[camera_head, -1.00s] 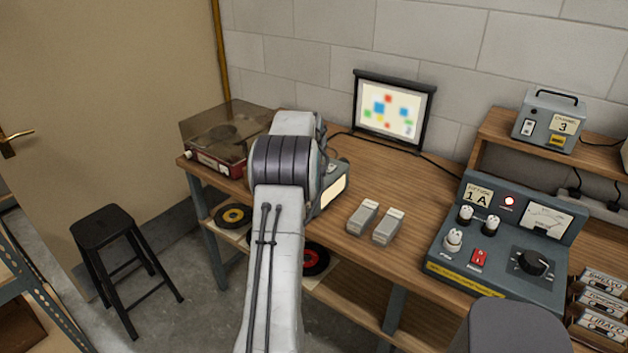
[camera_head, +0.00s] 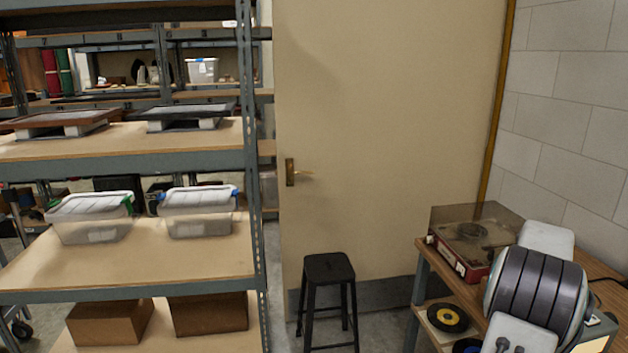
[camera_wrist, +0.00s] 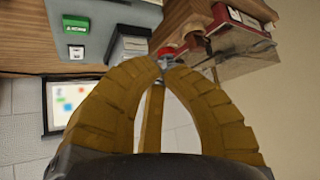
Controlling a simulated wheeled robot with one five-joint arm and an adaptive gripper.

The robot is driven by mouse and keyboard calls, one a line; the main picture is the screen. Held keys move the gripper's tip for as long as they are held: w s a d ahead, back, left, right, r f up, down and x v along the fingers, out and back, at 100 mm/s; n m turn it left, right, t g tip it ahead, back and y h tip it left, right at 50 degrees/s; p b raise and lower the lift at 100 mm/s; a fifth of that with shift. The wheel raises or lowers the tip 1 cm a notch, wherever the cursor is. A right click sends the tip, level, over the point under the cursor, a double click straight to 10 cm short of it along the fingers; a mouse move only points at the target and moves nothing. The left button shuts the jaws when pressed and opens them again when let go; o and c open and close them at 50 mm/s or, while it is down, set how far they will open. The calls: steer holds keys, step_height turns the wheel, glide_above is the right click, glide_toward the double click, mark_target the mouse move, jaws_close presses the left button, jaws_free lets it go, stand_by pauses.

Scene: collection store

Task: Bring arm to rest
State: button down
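My arm (camera_head: 535,295) shows at the lower right in the head view, bent at a dark banded joint beside the workbench (camera_head: 607,268). My gripper's end is out of that view. In the wrist view my gripper (camera_wrist: 168,62) has two curved yellow fingers whose tips come together. No held object shows between them. The workbench appears upside down along the top of the wrist view, with the turntable (camera_wrist: 240,38) at upper right and the screen (camera_wrist: 68,104) at left.
A black stool (camera_head: 329,270) stands before the closed door (camera_head: 385,140). Metal shelving (camera_head: 250,190) with lidded bins (camera_head: 95,215) and cardboard boxes (camera_head: 210,313) fills the left. The red turntable (camera_head: 470,262) sits on the bench close to my arm. A little floor is clear around the stool.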

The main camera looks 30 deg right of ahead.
steer(key=w+a+r+n+t+y, duration=0.1)
steer(key=w+a+r+n, duration=0.15)
steer(key=a, duration=0.85)
steer(key=w+a+r+n+y, duration=0.15)
steer(key=w+a, duration=0.25)
steer(key=a, duration=0.7)
steer(key=w+a+r+n+t+y, duration=0.1)
steer(key=w+a+n+y, duration=0.15)
steer(key=a, duration=0.85)
steer(key=s+a+f+n+y, duration=0.1)
steer(key=s+a+n, duration=0.1)
steer(key=a, duration=0.5)
steer(key=s+a+f+n, duration=0.1)
steer(key=s+a, duration=0.2)
steer(key=a, duration=0.5)
steer(key=s+a+f+n+g+y, duration=0.1)
steer(key=s+a+f+n+y, duration=0.1)
steer(key=s+a, duration=0.7)
step_height(320, 180, down, 2)
steer(key=shift+s+a+n+g, duration=0.2)
steer(key=shift+s+n+g, duration=0.1)
steer(key=shift+s+n, duration=0.6)
steer(key=shift+d, duration=0.1)
